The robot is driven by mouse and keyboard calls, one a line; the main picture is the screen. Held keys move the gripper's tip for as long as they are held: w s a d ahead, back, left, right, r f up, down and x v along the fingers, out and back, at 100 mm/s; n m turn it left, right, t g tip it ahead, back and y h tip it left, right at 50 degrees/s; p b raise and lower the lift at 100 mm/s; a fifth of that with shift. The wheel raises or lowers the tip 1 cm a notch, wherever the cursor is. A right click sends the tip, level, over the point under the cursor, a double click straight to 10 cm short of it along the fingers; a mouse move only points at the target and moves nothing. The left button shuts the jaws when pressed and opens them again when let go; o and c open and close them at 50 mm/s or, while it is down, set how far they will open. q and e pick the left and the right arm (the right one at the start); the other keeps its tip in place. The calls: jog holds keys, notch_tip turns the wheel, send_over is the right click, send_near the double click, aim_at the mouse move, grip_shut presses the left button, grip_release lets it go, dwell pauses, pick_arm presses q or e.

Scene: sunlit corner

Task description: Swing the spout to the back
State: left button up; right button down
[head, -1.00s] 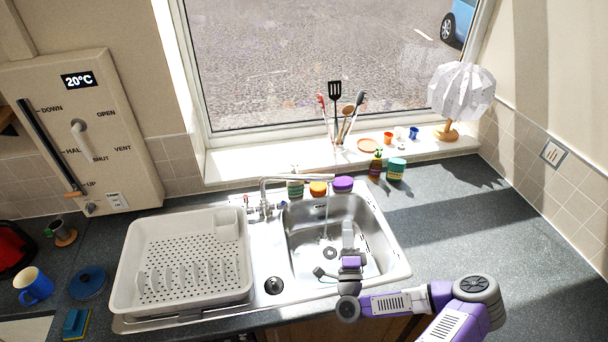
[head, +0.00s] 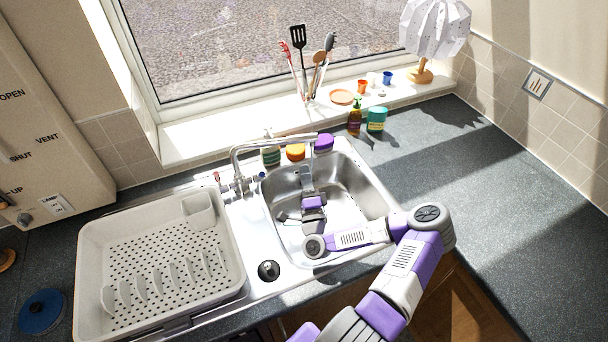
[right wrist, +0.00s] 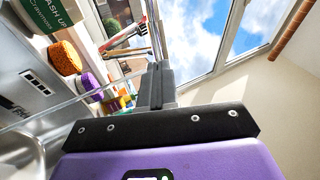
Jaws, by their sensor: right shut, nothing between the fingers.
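The chrome tap (head: 240,183) stands at the back left of the sink. Its spout (head: 275,142) runs from the tap toward the right, over the back of the basin, and ends near the purple-topped item. My right gripper (head: 307,168) is over the basin with its fingers pointing up, just below the spout's end in the picture. Whether it touches the spout I cannot tell. In the right wrist view its fingers (right wrist: 156,82) are together with nothing between them. My left gripper is not in view.
The sink basin (head: 345,205) lies under my right arm. A white dish rack (head: 90,245) stands left of it. An orange sponge (head: 295,152), a purple item (head: 324,143), a brown bottle (head: 355,118) and a teal tub (head: 376,121) stand behind. The right worktop (head: 480,190) is clear.

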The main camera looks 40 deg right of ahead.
jog(key=x, duration=0.7)
jog(key=shift+w+p, duration=0.15)
jog(key=shift+p, duration=0.25)
jog(key=shift+a, duration=0.1)
jog(key=shift+w+d+b, duration=0.65)
jog(key=shift+w+d, duration=0.25)
jog(key=shift+w, duration=0.1)
